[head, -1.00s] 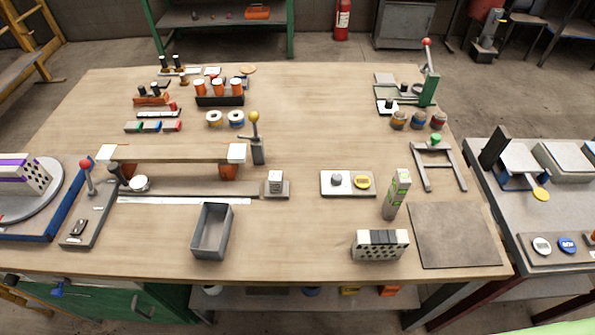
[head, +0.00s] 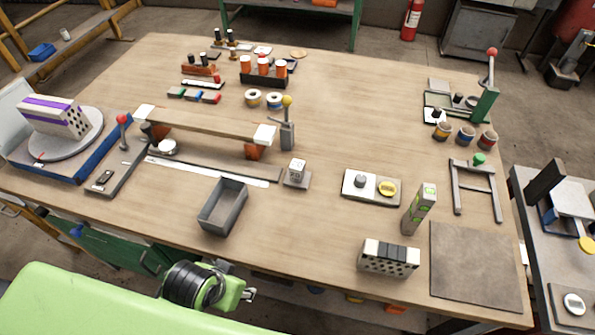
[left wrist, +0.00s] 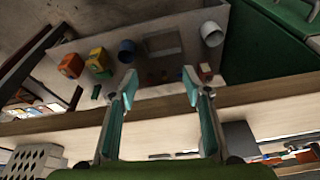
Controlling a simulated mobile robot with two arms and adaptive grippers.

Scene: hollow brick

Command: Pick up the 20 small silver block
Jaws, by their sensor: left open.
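The marking is too small to read surely. My left gripper (head: 248,295) is in front of the table's near edge, well below and left of the block, and looks empty. In the left wrist view my left gripper (left wrist: 160,78) has its two fingers spread with nothing between them. The small silver block cannot be made out there. My right gripper is not in view.
A grey open tray (head: 222,207) lies near the front edge, left of the block. A lever with a yellow knob (head: 287,125) stands behind the block. A perforated brick (head: 388,260) and an upright level-like block (head: 419,209) stand to the right.

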